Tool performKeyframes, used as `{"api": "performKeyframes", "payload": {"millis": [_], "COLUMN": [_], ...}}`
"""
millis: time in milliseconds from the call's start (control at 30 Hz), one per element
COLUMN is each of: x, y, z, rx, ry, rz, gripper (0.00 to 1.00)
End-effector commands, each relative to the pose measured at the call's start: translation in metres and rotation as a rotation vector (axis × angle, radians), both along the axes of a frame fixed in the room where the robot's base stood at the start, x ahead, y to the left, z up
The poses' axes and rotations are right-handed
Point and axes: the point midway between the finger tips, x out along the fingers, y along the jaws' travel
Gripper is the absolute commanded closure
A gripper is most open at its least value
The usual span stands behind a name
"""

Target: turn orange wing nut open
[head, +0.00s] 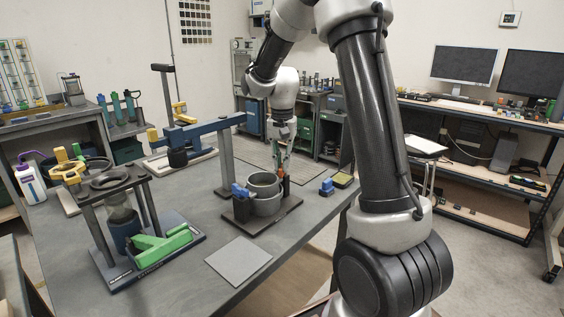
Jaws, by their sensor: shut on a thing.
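The orange wing nut (281,174) shows as a small orange-red patch at the right rear of the grey round pot (265,188), which stands on a dark base plate (263,214) on the grey table. My gripper (281,164) points down over the wing nut and is shut on it. The fingers hide part of the nut, and its wings are too small to make out, so I cannot tell its angle.
A blue clamp (240,190) sits at the pot's left edge. A post with a blue arm (205,125) stands left and behind. A frame with a green lever (163,243) is at the front left. A grey mat (239,261) lies bare in front.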

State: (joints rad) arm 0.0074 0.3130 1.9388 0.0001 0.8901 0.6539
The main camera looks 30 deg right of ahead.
Motion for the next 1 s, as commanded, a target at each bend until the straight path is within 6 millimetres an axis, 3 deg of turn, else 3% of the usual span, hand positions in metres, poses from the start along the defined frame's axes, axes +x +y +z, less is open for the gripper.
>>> {"api": "performKeyframes", "payload": {"millis": [1000], "x": [0.0006], "y": [-0.0001], "z": [0.0008], "rx": [-0.001], "ry": [-0.002], "rz": [0.905], "gripper": [1.0]}}
